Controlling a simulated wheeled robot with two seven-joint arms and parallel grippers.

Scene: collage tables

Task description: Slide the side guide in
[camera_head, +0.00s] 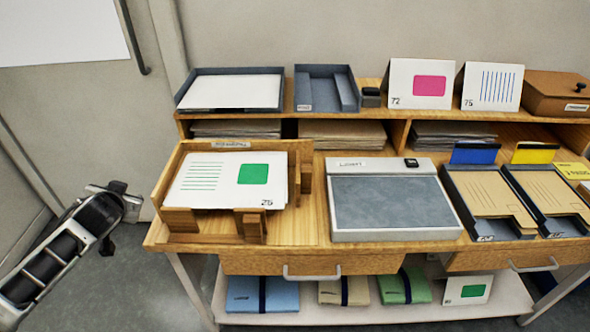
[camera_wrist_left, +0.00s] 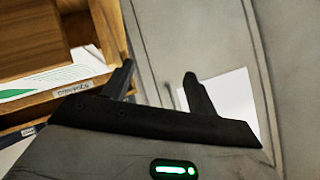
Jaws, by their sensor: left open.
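A wooden tray (camera_head: 161,183) stands at the left end of the table and holds a white card stack (camera_head: 212,188) with a green square and green lines. The side guide appears to be the upright wooden piece (camera_head: 306,166) along the tray's right side, close beside the stack. Wooden blocks (camera_head: 250,224) stand at the tray's front. My left gripper (camera_head: 128,196) is left of the table, apart from the tray. In the left wrist view the fingers (camera_wrist_left: 159,69) are spread and empty, with the tray's wooden wall (camera_wrist_left: 108,28) to their left. My right gripper is not in view.
A grey-topped board (camera_head: 395,203) lies right of the tray. Two card trays (camera_head: 487,226) stand farther right. The back shelf (camera_head: 284,114) carries grey trays, standing cards and a brown box (camera_head: 556,93). The floor left of the table is clear.

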